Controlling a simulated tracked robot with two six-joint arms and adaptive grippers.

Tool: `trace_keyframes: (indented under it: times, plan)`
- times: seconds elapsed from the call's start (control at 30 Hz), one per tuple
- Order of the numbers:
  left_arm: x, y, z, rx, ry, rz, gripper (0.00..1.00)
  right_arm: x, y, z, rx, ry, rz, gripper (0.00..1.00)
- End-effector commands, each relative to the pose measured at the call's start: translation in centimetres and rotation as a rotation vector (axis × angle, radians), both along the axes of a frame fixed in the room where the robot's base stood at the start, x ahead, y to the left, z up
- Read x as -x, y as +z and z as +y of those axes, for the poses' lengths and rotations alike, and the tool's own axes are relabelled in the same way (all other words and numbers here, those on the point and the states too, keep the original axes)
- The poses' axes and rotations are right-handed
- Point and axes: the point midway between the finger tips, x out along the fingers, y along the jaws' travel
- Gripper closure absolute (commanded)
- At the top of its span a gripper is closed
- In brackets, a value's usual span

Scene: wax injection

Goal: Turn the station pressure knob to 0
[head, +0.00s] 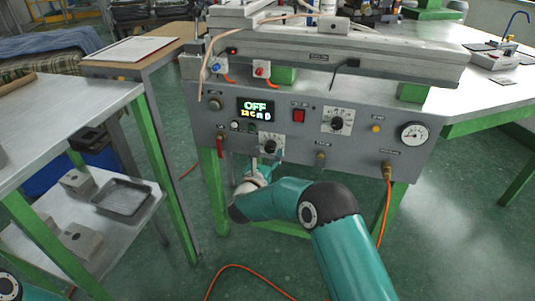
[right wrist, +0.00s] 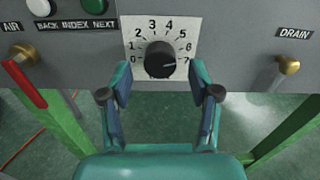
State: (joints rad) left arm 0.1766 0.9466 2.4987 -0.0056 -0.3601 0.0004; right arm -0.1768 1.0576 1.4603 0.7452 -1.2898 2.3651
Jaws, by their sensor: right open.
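A black round knob (right wrist: 160,59) sits on a white dial plate numbered 0 to 7; its pale pointer line appears turned to the right, close to 7. In the head view this knob (head: 270,146) is on the lower front of the grey panel. A second dial knob (head: 337,123) is up and to its right; I cannot read which one is labelled station pressure. My right gripper (right wrist: 160,78) is open and empty, its fingers left and right of the lower knob and just below it in the wrist view. In the head view my right gripper (head: 256,164) is partly hidden by its wrist.
The grey panel has a lit display (head: 255,108), a red switch (head: 299,115) and a pressure gauge (head: 413,134). A red-handled air valve (right wrist: 25,80) is left of the knob, and a brass drain valve (right wrist: 287,67) right. An orange hose (head: 386,210) hangs below the panel.

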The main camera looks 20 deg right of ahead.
Motion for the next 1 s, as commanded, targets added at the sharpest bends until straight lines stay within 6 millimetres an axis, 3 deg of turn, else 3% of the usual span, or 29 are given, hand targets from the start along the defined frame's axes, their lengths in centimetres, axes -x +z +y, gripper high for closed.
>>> trace_keyframes:
  times: [0.43, 0.8, 1.0]
  plan:
    - [0.01, -0.06, 0.0, 0.0, 0.0, 0.0, 1.0, -0.87, -0.02, -0.61, 0.001, 0.0, 0.001, 0.38]
    - [0.01, -0.06, 0.0, 0.0, 0.0, 0.0, 1.0, -0.84, 0.0, -0.63, 0.001, 0.0, 0.001, 0.98]
    - [0.0, -0.24, 0.0, 0.0, 0.0, 0.0, 1.0, -0.84, -0.05, -0.52, 0.009, 0.002, 0.006, 0.98]
